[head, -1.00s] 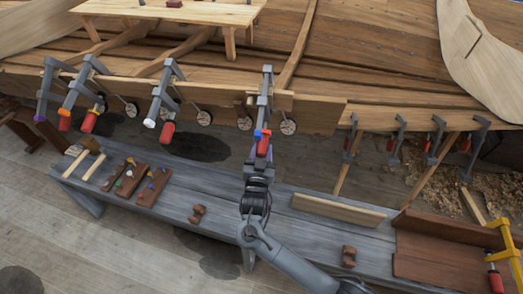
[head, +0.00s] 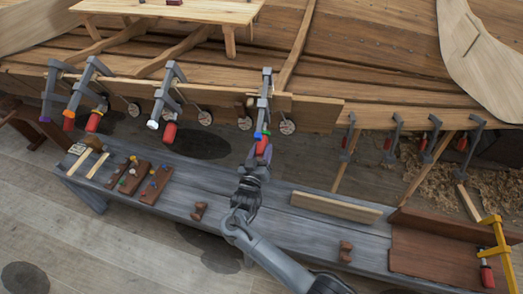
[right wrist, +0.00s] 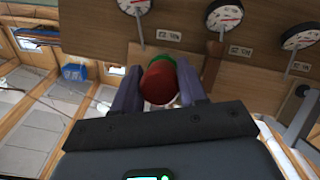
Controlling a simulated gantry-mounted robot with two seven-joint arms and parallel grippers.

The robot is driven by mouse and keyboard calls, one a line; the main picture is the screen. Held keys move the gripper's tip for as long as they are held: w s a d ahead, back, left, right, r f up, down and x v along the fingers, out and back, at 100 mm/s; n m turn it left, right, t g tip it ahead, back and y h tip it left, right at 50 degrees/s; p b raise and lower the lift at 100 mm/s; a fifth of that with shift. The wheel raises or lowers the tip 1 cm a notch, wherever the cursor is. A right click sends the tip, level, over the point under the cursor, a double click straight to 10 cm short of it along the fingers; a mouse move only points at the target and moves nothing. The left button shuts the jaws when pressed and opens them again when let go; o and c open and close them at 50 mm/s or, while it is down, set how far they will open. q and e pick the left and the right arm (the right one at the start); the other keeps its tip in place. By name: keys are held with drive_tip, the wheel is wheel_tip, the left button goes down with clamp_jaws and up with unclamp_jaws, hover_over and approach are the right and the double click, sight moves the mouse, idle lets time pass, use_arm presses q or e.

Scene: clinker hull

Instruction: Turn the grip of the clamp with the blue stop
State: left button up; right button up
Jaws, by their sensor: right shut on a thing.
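The clamp with the blue stop (head: 266,95) hangs on the plank edge at the middle of the head view. Its small blue stop (head: 258,135) sits low on the clamp, beside a green part (head: 267,133). Its red grip (head: 261,147) points down toward my right gripper (head: 259,158). My right gripper is shut on this grip. In the right wrist view the red grip (right wrist: 158,85) lies between the two fingers, with a green ring (right wrist: 160,60) beyond it. The blue stop is not clear there. My left gripper is out of view.
Several other clamps, one with a white stop (head: 153,125), hang along the plank to the left. Smaller clamps (head: 393,138) hang to the right. Round dials (right wrist: 222,14) sit near the grip. A grey bench (head: 225,200) runs below, with a board (head: 336,207) on it.

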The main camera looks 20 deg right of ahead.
sight(264, 149)
drive_tip(key=shift+r, duration=0.15)
drive_tip(key=o, duration=0.8)
drive_tip(key=shift+o, duration=1.1)
drive_tip(key=shift+r+p, duration=0.3)
drive_tip(key=shift+r, duration=0.3)
drive_tip(key=r, duration=0.1)
drive_tip(key=r+p, duration=0.1)
drive_tip(key=r, duration=0.1)
drive_tip(key=shift+s+d+r, duration=0.25)
drive_tip(key=shift+s+d, duration=0.05)
drive_tip(key=s+d+r+p, duration=0.3)
drive_tip(key=s+d+r, duration=0.3)
drive_tip(key=s+d, duration=0.1)
drive_tip(key=shift+s+d+p, duration=0.15)
drive_tip(key=shift+s+p, duration=0.25)
drive_tip(key=shift+s, duration=0.05)
drive_tip(key=shift+r, duration=0.1)
